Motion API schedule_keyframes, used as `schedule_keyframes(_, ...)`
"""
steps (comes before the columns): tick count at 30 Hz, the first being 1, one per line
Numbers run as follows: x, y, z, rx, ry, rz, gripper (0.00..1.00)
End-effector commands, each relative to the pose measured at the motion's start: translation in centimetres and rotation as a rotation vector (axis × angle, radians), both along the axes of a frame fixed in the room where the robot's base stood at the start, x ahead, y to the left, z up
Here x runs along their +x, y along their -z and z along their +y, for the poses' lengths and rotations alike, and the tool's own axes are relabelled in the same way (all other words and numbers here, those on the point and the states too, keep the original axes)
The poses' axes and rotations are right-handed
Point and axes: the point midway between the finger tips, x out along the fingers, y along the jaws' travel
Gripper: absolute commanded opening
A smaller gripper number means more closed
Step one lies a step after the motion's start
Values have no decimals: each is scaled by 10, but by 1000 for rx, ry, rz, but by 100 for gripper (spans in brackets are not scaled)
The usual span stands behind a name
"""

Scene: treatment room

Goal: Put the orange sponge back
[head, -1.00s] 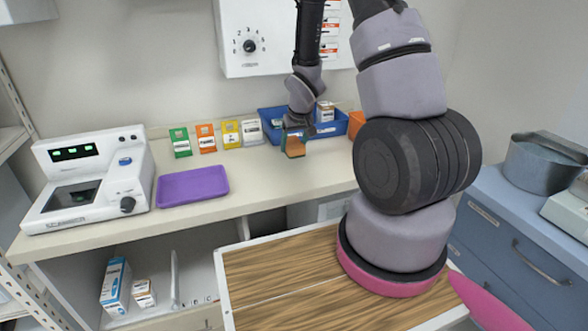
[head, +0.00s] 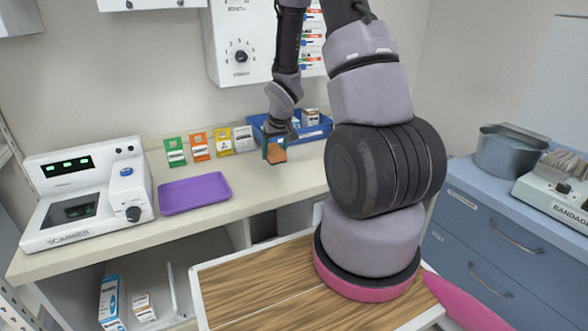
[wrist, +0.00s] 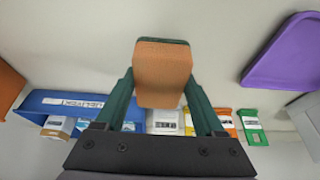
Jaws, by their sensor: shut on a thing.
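The orange sponge (head: 276,156), with a dark green edge, is held in my gripper (head: 274,147) in front of the blue bin. In the wrist view the sponge (wrist: 163,78) sits between the two green fingers, which are shut on it. It appears to hang above the pale counter (head: 225,188), but the exact gap is hard to tell. An orange container (wrist: 9,88) shows at the left edge of the wrist view; my arm hides its place in the head view.
A blue bin (head: 321,133) with boxes stands at the back. Several coloured packets (head: 199,147) line the wall. A purple tray (head: 194,193) and a white scanner (head: 88,192) are left. Bare counter lies between tray and gripper. A metal pot (head: 512,150) stands on the right cabinet.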

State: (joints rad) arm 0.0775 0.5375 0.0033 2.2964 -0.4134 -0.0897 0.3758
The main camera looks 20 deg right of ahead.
Motion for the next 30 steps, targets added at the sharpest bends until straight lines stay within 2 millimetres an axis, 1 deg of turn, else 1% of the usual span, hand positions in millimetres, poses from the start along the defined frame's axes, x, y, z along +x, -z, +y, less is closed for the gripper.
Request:
schedule_keyframes(1,1,-2,-6,1,4,0,12)
schedule_keyframes(8,7,-10,-29,2,-2,-1,12)
schedule_keyframes(15,13,-25,-65,1,-6,0,12)
schedule_keyframes(18,14,-30,-76,0,-10,1,12)
schedule_keyframes(23,16,-36,-87,0,-13,2,12)
schedule_keyframes(26,16,-31,-87,1,-17,5,12)
schedule_keyframes(30,16,-9,-87,0,-21,9,12)
